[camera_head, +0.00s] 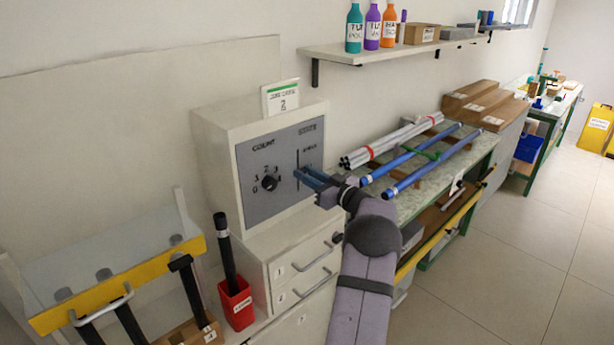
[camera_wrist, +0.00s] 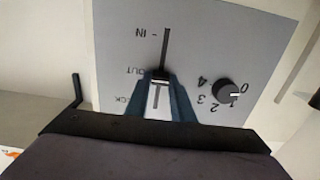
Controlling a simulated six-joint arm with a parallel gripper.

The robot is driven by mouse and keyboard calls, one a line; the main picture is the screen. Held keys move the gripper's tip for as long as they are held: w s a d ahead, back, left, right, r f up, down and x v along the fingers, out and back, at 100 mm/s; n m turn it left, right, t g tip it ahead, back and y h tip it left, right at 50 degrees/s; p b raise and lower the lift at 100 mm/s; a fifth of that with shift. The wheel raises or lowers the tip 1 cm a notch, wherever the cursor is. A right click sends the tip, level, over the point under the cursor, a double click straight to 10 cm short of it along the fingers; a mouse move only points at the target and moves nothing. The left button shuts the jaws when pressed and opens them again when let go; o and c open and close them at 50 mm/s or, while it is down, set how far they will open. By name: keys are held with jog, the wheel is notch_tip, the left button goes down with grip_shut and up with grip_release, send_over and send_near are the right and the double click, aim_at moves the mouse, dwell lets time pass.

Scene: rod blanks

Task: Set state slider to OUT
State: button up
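The state slider's small dark knob (camera_wrist: 160,76) sits in a vertical slot on the grey panel (camera_wrist: 120,30). In the wrist view the knob is level with the word OUT, below IN and above the partly hidden LOCK. The picture shows these labels upside down. My gripper (camera_wrist: 160,82) has its two blue fingers on either side of the knob, with their tips close to it. Whether they press on it I cannot tell. In the head view my gripper (camera_head: 305,174) reaches the panel's right side and hides the knob.
A black COUNT dial (camera_wrist: 228,91) is beside the slider; it also shows in the head view (camera_head: 269,183). The panel is on a white cabinet (camera_head: 215,150) with drawers below. Blue rods (camera_head: 435,160) and pale rods (camera_head: 390,143) lie on the bench to the right.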

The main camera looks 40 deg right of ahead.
jog(key=o, duration=0.4)
jog(key=shift+s+b, duration=1.1)
jog(key=shift+s, duration=2.6)
